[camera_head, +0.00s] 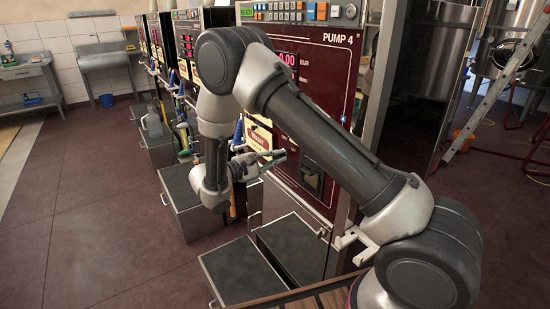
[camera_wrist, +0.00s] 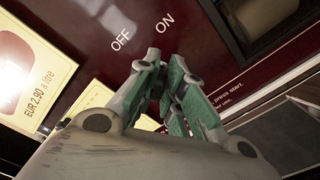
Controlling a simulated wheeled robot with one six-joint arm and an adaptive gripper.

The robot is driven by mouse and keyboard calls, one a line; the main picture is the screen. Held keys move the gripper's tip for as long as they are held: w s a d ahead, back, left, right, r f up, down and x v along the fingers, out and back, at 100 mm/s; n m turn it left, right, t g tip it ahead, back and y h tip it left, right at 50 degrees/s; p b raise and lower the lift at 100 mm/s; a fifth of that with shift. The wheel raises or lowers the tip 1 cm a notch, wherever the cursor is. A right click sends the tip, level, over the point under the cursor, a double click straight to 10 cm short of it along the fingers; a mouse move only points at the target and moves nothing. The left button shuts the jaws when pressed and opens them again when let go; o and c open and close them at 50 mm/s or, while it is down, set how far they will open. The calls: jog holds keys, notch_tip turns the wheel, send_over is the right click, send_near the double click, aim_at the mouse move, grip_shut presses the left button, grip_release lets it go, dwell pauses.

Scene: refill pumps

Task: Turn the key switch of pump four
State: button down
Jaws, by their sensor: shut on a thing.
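The dark red pump four (camera_head: 325,85) faces me, labelled PUMP 4 at the top. In the head view my gripper (camera_head: 277,156) reaches its lower front from the left. In the wrist view my gripper (camera_wrist: 158,82) has its fingertips close together against the dark red panel (camera_wrist: 95,75), just below the white OFF and ON labels. The fingers are shut on the key of the switch, which they hide almost wholly. I cannot tell which label the key points to.
A cream price label (camera_wrist: 35,80) is left of my fingers in the wrist view. Metal boxes with dark lids (camera_head: 240,272) stand low before the pump. Other pumps (camera_head: 185,40) line up at the back left. A ladder (camera_head: 497,85) stands right. The floor at left is clear.

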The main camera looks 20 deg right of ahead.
dwell(0.4)
jog(key=c, duration=1.5)
grip_release()
jog(key=v, duration=1.2)
jog(key=shift+a, duration=0.1)
